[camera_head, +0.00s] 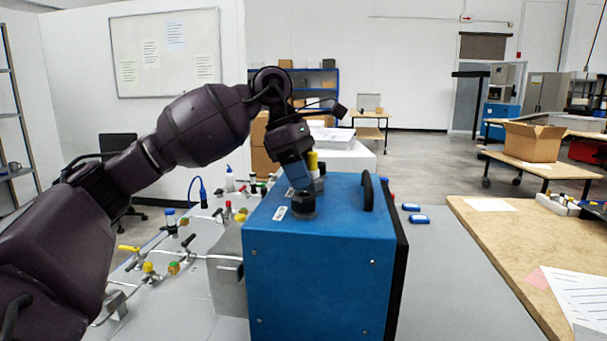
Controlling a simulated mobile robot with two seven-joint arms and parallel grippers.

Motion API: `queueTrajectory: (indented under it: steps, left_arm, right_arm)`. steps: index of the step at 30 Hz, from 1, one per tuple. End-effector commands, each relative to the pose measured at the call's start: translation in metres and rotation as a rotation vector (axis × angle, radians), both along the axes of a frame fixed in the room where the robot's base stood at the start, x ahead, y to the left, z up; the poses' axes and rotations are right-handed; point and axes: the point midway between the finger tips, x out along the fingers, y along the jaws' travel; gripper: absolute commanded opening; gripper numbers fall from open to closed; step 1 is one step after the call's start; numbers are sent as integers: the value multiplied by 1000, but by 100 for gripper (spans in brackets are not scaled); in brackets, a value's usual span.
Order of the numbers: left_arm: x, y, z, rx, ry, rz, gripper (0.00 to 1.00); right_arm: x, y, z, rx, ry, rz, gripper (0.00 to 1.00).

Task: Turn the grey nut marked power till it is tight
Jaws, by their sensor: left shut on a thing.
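A blue analyser box (318,280) with a dark handle (367,190) stands on the grey table in the middle of the head view. On its top, towards the left, is a dark grey round nut (303,209). Small white labels lie beside it, one (280,213) just to its left; their print is too small to read. My left gripper (304,194) points down from above and is shut on the grey nut, hiding its upper part. My right gripper is not in view.
A yellow cylinder (313,160) stands behind my gripper. Two blue items (418,218) lie right of the box. The grey table's front right is clear.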

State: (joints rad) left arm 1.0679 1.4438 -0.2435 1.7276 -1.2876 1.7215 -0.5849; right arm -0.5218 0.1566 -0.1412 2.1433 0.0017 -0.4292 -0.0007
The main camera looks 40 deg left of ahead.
Motion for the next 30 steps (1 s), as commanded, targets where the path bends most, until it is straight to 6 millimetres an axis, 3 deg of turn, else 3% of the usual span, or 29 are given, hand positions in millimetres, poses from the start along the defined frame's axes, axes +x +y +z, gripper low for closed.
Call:
queueTrajectory:
  steps: [15, 30]
  left_arm:
    - [5, 1, 2, -1, -5, -314, 18]
    - [6, 1, 3, 0, -8, -362, 18]
  right_arm:
    - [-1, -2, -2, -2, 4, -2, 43]
    - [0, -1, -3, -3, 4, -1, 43]
